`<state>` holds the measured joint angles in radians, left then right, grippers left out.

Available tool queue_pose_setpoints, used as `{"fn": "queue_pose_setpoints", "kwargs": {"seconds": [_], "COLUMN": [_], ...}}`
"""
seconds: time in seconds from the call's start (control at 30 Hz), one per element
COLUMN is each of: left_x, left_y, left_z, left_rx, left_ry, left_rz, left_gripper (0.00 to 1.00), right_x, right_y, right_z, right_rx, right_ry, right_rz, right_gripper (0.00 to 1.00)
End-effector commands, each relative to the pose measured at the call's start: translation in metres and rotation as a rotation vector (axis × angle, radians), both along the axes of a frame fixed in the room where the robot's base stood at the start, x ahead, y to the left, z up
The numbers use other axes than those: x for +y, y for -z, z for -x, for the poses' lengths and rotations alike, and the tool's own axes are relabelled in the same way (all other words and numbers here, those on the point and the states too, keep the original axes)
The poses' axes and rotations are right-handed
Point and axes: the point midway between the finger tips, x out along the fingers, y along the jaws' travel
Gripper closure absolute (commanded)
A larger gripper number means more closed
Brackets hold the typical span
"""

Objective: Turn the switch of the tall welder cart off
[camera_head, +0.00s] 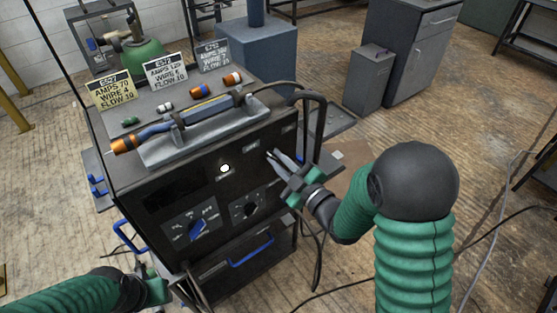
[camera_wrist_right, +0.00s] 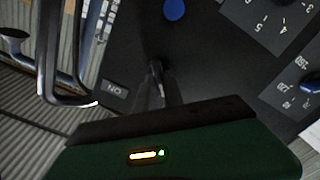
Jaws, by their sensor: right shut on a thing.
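The tall welder cart (camera_head: 150,205) stands upright in front of me, its black front panel facing me. My right gripper (camera_head: 274,157) is at the upper right of that panel, its fingertips closed around the small switch. The switch (camera_wrist_right: 155,66) shows as a small dark lever between the fingertips in the right wrist view; the fingers hide most of it. A small label (camera_wrist_right: 115,89) beside it reads ON, upside down in that view. A round white lamp (camera_head: 224,168) on the panel is lit. My left gripper (camera_head: 155,288) is low at the lower left, its jaws unclear.
A welding torch (camera_head: 195,117) lies on a holder on the cart top, with number cards (camera_head: 164,70) behind it. A bent handle (camera_head: 318,125) and cables are at the cart's right.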

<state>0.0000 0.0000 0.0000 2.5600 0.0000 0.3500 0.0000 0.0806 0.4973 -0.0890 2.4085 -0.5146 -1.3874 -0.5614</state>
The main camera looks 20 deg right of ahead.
Motion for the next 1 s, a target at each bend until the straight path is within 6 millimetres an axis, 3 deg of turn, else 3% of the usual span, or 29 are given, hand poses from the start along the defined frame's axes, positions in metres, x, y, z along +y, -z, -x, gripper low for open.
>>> {"fn": "queue_pose_setpoints", "kwargs": {"seconds": [0.03, 0.2, 0.5, 0.67, 0.8, 1.0], "left_x": [0.000, 0.000, 0.000, 0.000, 0.000, 0.000], "left_y": [0.000, 0.000, 0.000, -0.001, -0.039, -0.089], "left_z": [0.000, 0.000, 0.000, 0.000, 0.000, -0.001], "left_rx": [0.000, 0.000, 0.000, 0.000, 0.000, 0.000], "left_ry": [0.000, 0.000, 0.000, 0.000, 0.000, 0.000], "left_rz": [0.000, 0.000, 0.000, 0.000, 0.000, 0.000], "left_gripper": [0.64, 0.64, 0.64, 0.64, 0.64, 0.64], "right_x": [0.001, 0.001, 0.000, -0.009, -0.021, -0.025], "right_y": [0.000, 0.001, 0.002, 0.001, -0.009, -0.009], "right_z": [0.001, 0.000, 0.001, 0.022, 0.056, 0.067], "right_rx": [0.001, 0.002, 0.004, 0.005, 0.014, 0.014], "right_ry": [-0.004, -0.003, -0.001, 0.002, 0.001, -0.005], "right_rz": [0.001, 0.001, 0.000, 0.001, -0.002, 0.001], "right_gripper": [0.85, 0.66, 0.66, 0.66, 0.66, 0.66]}}
